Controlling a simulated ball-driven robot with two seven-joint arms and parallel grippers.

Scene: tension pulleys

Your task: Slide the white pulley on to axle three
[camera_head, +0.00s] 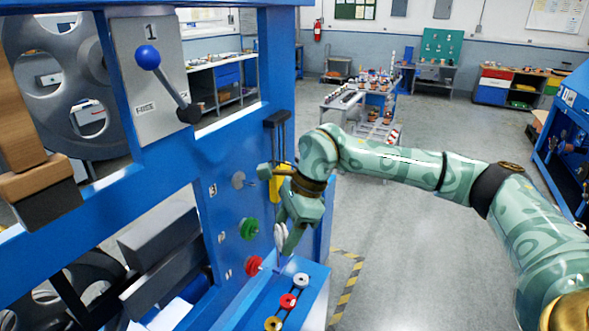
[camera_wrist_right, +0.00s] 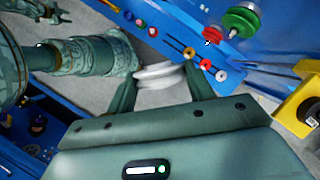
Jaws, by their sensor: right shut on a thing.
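My right gripper (camera_head: 287,238) is shut on the white pulley (camera_head: 280,232), in front of the blue machine panel. In the right wrist view the white pulley (camera_wrist_right: 158,75) sits between the two fingers. It is apart from the panel's axles. Axle three (camera_head: 238,180), beside the label 3, shows as a small grey disc with no coloured pulley on it, up and left of the gripper. A green pulley (camera_head: 249,228) and a red pulley (camera_head: 254,265) are on the axles below it.
A blue ledge (camera_head: 312,292) below the gripper carries small white, red (camera_head: 288,300) and yellow parts. A yellow part (camera_head: 281,180) stands out from the panel close to my right wrist, also in the wrist view (camera_wrist_right: 302,105). Floor to the right is open.

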